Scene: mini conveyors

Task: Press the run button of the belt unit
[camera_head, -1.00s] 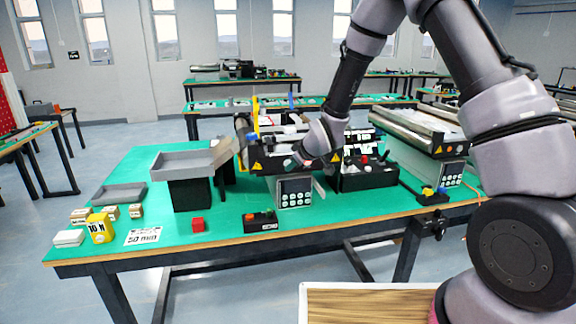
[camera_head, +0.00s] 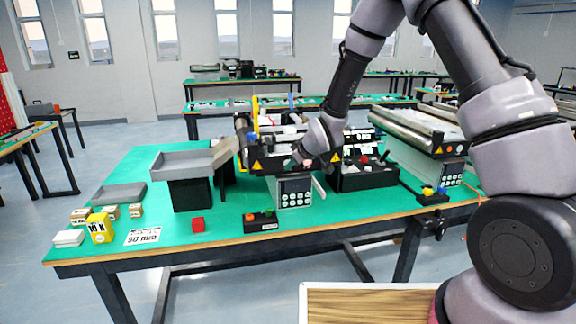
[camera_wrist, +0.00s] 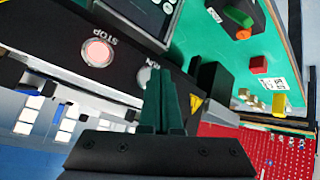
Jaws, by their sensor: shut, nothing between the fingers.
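The belt unit (camera_head: 257,166) stands at the middle of the green table, with a dark front panel and a keypad box (camera_head: 295,191) below it. In the wrist view its panel shows a pale red button (camera_wrist: 97,52) marked STOP. Beside it is the RUN button (camera_wrist: 143,76), pale and ringed, partly hidden behind my fingers. My gripper (camera_wrist: 161,75) is shut and empty, its green fingertips overlapping the RUN button's edge in this view. I cannot tell whether they touch it. In the head view my gripper (camera_head: 300,162) is at the panel's right part, its fingertips hard to make out.
A small control box (camera_head: 260,222) with coloured buttons lies in front of the unit. A red cube (camera_head: 198,224), a yellow weight (camera_head: 100,228) and a grey raised tray (camera_head: 186,164) are to the left. A second conveyor (camera_head: 420,128) stands at the right.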

